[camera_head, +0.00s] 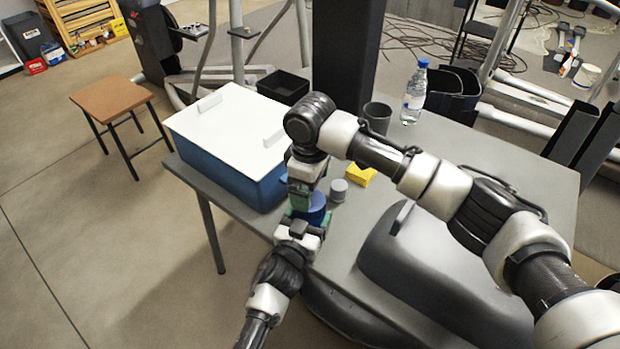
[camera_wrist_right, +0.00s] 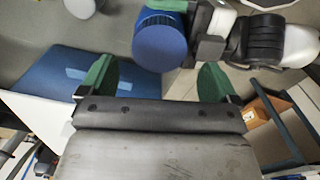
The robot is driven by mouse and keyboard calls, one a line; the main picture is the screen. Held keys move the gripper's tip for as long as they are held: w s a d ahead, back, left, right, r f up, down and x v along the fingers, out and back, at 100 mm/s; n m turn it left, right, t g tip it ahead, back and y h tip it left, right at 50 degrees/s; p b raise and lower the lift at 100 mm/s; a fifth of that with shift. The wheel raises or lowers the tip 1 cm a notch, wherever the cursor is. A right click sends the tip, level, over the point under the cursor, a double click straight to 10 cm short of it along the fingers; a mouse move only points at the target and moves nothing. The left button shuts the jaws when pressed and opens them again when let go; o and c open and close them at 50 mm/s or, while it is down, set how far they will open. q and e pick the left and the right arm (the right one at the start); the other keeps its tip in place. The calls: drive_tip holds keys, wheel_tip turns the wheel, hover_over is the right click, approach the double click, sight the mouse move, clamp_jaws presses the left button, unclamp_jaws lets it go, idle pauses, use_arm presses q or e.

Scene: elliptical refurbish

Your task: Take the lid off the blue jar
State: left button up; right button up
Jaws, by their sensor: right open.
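In the right wrist view, the round blue lid (camera_wrist_right: 160,48) faces the camera. My left gripper (camera_head: 303,222) reaches in from below; in the right wrist view its green finger lies against the jar's side below the lid, and it appears closed around the jar. My right gripper (camera_head: 301,197) points down just above the jar. In its wrist view, the green fingers of the right gripper (camera_wrist_right: 155,80) are wide apart and empty, with the lid beyond them.
A blue box with a white lid (camera_head: 228,125) stands close on the left. A grey cylinder (camera_head: 338,190) and a yellow block (camera_head: 360,176) sit just right of the jar. A dark cup (camera_head: 377,117) and a water bottle (camera_head: 414,95) stand farther back.

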sight(310, 214)
drive_tip(key=m, duration=0.2)
drive_tip(key=r+m, duration=0.1)
drive_tip(key=m, duration=0.2)
drive_tip(key=shift+r+m, duration=0.25)
drive_tip(key=shift+m, duration=0.15)
drive_tip(key=m, duration=0.3)
drive_tip(key=r+m, duration=0.1)
drive_tip(key=m, duration=0.1)
drive_tip(key=shift+r+m, duration=0.15)
drive_tip(key=shift+m, duration=0.25)
drive_tip(key=shift+f, duration=0.55)
wheel_tip(310, 214, down, 7)
drive_tip(key=shift+r, duration=0.1)
drive_tip(key=c, duration=0.9)
drive_tip(key=shift+n, duration=1.5)
drive_tip(key=shift+c, duration=0.2)
drive_tip(key=shift+a, duration=0.1)
